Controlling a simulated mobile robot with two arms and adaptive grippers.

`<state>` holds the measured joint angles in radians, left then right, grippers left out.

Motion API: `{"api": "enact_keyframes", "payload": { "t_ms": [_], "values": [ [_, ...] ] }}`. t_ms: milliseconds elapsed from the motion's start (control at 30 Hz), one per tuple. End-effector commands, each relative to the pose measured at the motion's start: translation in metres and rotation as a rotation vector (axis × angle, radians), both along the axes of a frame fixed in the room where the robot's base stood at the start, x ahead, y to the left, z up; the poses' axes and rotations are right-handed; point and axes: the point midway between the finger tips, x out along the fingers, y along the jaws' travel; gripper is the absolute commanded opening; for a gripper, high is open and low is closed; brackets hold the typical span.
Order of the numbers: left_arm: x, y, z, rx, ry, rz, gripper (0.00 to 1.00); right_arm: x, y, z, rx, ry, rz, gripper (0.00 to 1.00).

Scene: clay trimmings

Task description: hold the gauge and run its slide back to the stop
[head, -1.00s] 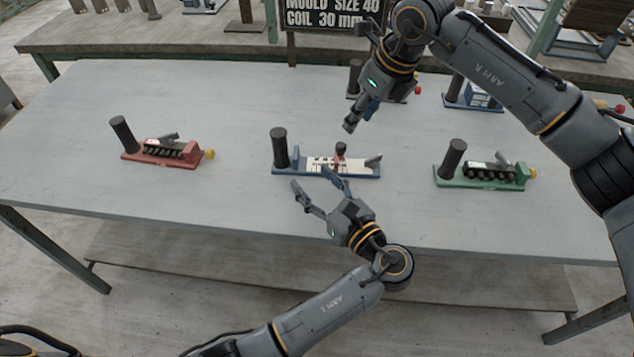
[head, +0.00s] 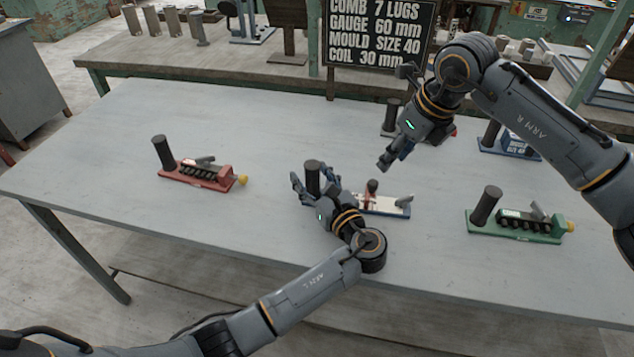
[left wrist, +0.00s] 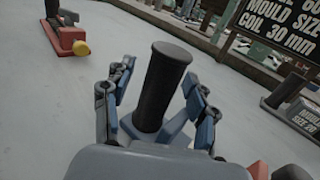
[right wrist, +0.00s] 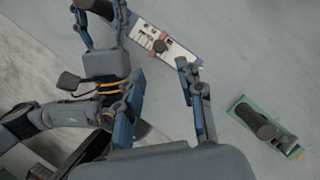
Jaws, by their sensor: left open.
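The gauge (head: 385,205) has a blue base, a white scale plate and an upright black handle (head: 313,178) at its left end. Its red slide (head: 371,193) with a dark knob sits partway along the plate; it also shows in the right wrist view (right wrist: 160,45). My left gripper (head: 312,180) is open, with its fingers on both sides of the handle (left wrist: 162,85); gaps show beside the handle in the left wrist view. It hides the gauge's left part. My right gripper (head: 392,158) is open and empty above and behind the gauge.
A red fixture (head: 205,177) stands to the left and a green fixture (head: 515,225) to the right. A blue one (head: 510,145) and another partly hidden one stand behind. A sign (head: 380,35) reads gauge 60 mm. The table's front left is clear.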

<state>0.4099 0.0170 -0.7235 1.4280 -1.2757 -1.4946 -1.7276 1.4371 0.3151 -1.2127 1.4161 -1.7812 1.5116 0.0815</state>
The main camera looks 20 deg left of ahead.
Motion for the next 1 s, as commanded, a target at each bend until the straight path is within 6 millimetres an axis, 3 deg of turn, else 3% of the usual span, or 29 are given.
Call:
{"api": "enact_keyframes", "payload": {
  "t_ms": [200, 500, 567, 633, 767, 867, 1000],
  "values": [
    [0.0, 0.0, 0.0, 0.0, 0.0, 0.0, 0.58, 0.0, 0.0, 0.0, 0.0, 0.0, 0.0, 0.38],
    [0.0, 0.0, 0.0, 0.0, 0.0, 0.0, 0.0, 0.0, 0.0, 0.0, 0.0, 0.0, 0.0, 0.38],
    [0.0, 0.0, 0.0, 0.0, 0.0, 0.0, 0.0, 0.0, 0.0, 0.0, 0.0, 0.0, 0.0, 0.38],
    [0.0, 0.0, 0.0, 0.0, 0.0, 0.0, 0.0, 0.0, 0.0, 0.0, 0.0, 0.0, 0.001, 0.45],
    [0.0, 0.0, 0.0, 0.001, 0.001, 0.0, 0.0, -0.001, 0.004, 0.0, -0.025, -0.012, 0.046, 0.45],
    [0.0, 0.0, 0.0, 0.001, 0.001, 0.0, 0.0, -0.002, 0.012, 0.0, -0.086, -0.041, 0.159, 0.45],
    [0.0, 0.0, 0.0, 0.001, 0.0, 0.0, 0.0, -0.005, 0.029, 0.0, -0.239, -0.095, 0.434, 0.45]
  ]
}}
